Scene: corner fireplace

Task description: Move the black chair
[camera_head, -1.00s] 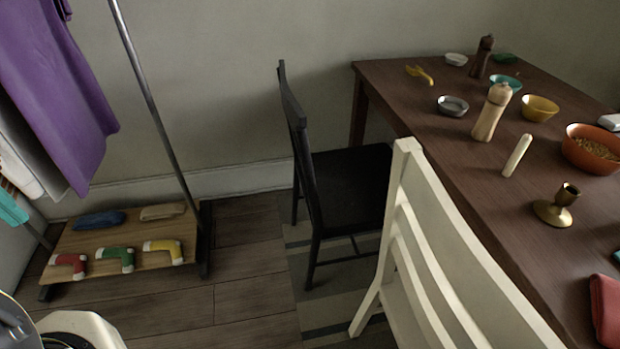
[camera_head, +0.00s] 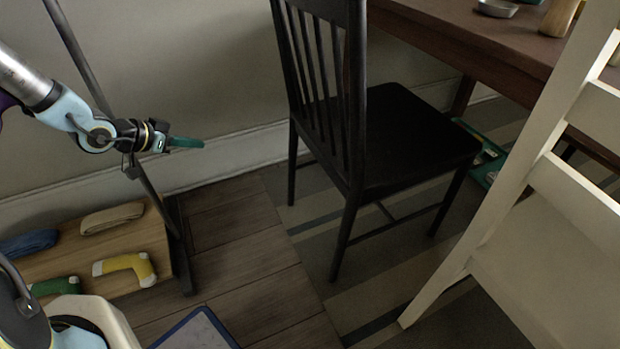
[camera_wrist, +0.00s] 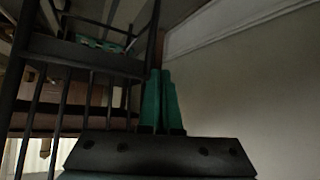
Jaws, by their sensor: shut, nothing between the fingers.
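The black chair (camera_head: 405,140) stands upright on the striped rug, its slatted back to the left and its seat toward the wooden table. My gripper (camera_head: 200,143) is to the left of the chair's back, in the air in front of the wall, and apart from the chair. Its green fingers are together and empty. In the wrist view the fingers (camera_wrist: 162,100) point toward the wall, and the chair's slatted back (camera_wrist: 75,60) fills the left side.
A white chair (camera_head: 560,200) stands at the right, near the black chair. The wooden table (camera_head: 450,38) is behind. A garment rack pole (camera_head: 85,70) and a low wooden shelf (camera_head: 150,235) with rolled socks are at the left. Bare floor (camera_head: 245,235) lies between shelf and rug.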

